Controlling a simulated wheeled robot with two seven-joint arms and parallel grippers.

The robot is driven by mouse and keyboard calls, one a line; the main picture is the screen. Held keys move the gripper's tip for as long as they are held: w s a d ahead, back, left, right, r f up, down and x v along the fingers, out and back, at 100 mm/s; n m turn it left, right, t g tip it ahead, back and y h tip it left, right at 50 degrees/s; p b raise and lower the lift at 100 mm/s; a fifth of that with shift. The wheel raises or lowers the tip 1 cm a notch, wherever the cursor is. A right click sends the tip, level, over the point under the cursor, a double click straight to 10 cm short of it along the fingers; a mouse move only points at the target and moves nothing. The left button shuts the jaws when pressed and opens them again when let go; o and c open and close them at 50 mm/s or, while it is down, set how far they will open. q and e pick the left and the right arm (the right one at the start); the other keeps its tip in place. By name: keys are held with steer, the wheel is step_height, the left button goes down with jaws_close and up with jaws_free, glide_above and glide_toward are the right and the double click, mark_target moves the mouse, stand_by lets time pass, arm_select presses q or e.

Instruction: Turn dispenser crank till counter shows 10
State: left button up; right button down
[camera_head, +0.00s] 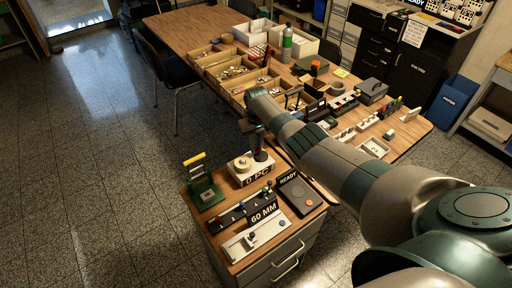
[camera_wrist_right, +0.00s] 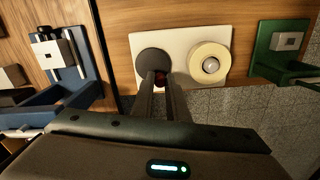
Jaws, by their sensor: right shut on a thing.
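The dispenser is a pale box (camera_head: 238,180) on the small wooden-topped cabinet. Its front counter label (camera_head: 258,176) reads "0 PC". In the right wrist view, its pale top plate (camera_wrist_right: 190,36) carries a cream round spool (camera_wrist_right: 224,53) and a dark crank disc (camera_wrist_right: 151,60). My right gripper (camera_wrist_right: 161,84) is shut on a dark red crank knob (camera_wrist_right: 161,80) at the disc's near edge; the fingers partly hide the knob. In the head view, the right gripper (camera_head: 262,153) points down over the dispenser. My left gripper is not in view.
A green stand with a yellow handle (camera_head: 201,180) is left of the dispenser. A dark "READY" panel (camera_head: 301,195), a "60 MM" gauge (camera_head: 243,211) and a white slide fixture (camera_head: 256,240) lie in front. Behind, a long table holds wooden bins (camera_head: 228,72).

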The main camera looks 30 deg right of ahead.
steer(key=shift+w+d+r+m, duration=0.1)
steer(key=shift+w+r+m, duration=0.1)
steer(key=shift+m, duration=0.8)
steer(key=shift+w+d+m, duration=0.1)
steer(key=shift+d+m, duration=0.15)
steer(key=shift+m, duration=1)
steer(key=shift+d+m, duration=0.25)
steer(key=shift+m, duration=1)
steer(key=shift+f, duration=0.1)
steer(key=c, duration=1.7)
jaws_free()
steer(key=shift+p, duration=0.3)
